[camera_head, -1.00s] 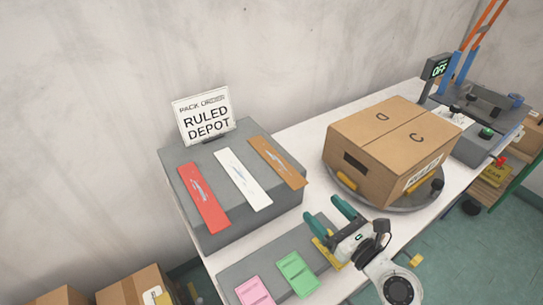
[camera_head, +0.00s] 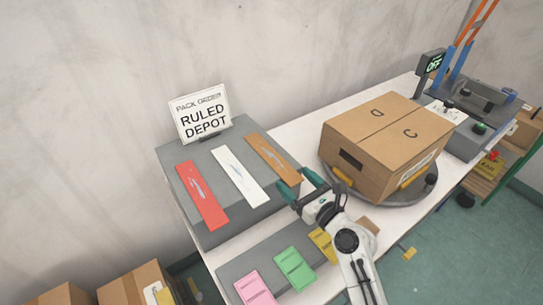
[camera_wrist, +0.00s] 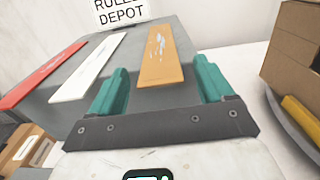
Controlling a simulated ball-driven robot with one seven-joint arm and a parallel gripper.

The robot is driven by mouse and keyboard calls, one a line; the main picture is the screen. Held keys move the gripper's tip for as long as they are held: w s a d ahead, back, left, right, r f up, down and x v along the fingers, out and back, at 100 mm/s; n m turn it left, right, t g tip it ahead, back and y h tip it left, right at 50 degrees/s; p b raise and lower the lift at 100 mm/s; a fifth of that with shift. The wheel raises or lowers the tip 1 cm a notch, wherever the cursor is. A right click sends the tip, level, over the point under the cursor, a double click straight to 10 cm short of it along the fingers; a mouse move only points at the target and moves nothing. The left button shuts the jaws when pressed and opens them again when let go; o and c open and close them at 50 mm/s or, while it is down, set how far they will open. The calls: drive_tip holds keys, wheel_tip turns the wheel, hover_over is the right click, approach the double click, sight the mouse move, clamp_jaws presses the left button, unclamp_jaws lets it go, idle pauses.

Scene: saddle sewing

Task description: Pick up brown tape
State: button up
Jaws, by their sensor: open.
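The brown tape (camera_head: 272,160) is a flat tan strip lying on the grey block, right of the white strip. In the wrist view the brown tape (camera_wrist: 159,55) lies ahead, between the two teal fingers. My gripper (camera_head: 299,184) is open and empty, with its fingers near the strip's front end. In the wrist view my gripper (camera_wrist: 160,88) spans wider than the strip, and no finger is seen touching it.
The white strip (camera_head: 238,176) and red strip (camera_head: 201,195) lie beside it on the grey block (camera_head: 233,222). A "RULED DEPOT" sign (camera_head: 202,117) stands behind. A cardboard box (camera_head: 385,140) sits on a turntable (camera_head: 400,198) to the right. Pink (camera_head: 255,288) and green pads (camera_head: 295,268) lie in front.

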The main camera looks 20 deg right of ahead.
drive_tip(key=c, duration=1.1)
drive_tip(key=shift+r, duration=0.15)
